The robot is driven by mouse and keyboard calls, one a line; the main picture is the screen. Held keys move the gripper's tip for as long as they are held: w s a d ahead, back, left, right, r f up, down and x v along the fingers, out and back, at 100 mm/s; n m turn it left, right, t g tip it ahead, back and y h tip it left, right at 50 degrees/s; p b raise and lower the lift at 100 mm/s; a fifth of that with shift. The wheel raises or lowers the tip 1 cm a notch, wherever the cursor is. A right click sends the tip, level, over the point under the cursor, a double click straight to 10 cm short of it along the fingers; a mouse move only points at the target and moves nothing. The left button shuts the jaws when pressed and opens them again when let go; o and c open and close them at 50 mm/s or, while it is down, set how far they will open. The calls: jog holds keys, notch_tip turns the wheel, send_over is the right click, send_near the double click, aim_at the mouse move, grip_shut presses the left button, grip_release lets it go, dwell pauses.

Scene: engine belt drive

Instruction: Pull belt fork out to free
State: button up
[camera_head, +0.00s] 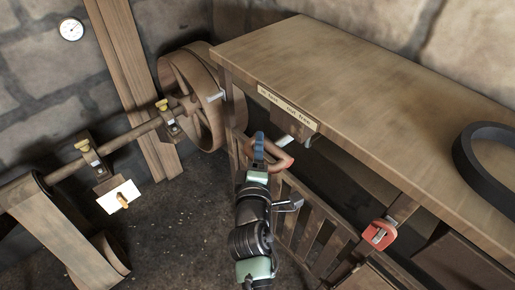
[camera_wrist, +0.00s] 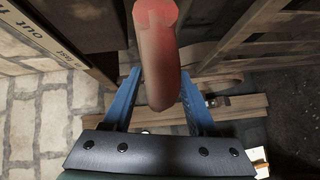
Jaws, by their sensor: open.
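The belt fork's handle appears to be the rounded red grip (camera_wrist: 160,60) in the middle of the wrist view. A red-tipped part by my gripper, probably the same handle (camera_head: 285,164), shows in the head view below the lettered plate. My gripper (camera_head: 259,146) has blue fingers and is open. In the wrist view its fingers (camera_wrist: 160,92) stand on either side of the red grip, with gaps visible. I cannot tell how deep the grip sits between them. The fork's far end is not clearly visible.
A lettered plate (camera_head: 288,107) is on the front edge of the wooden bench (camera_head: 370,85). A dark belt loop (camera_head: 490,165) lies on the bench. A large wooden pulley (camera_head: 195,95) and shaft (camera_head: 125,140) are at left. A slatted guard (camera_head: 310,220) stands beside my arm. A red box (camera_head: 379,234) is lower right.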

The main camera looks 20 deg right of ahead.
jog(key=shift+w, duration=0.1)
jog(key=shift+c, duration=0.2)
jog(key=shift+f, duration=0.1)
grip_shut()
jog(key=shift+f, duration=0.1)
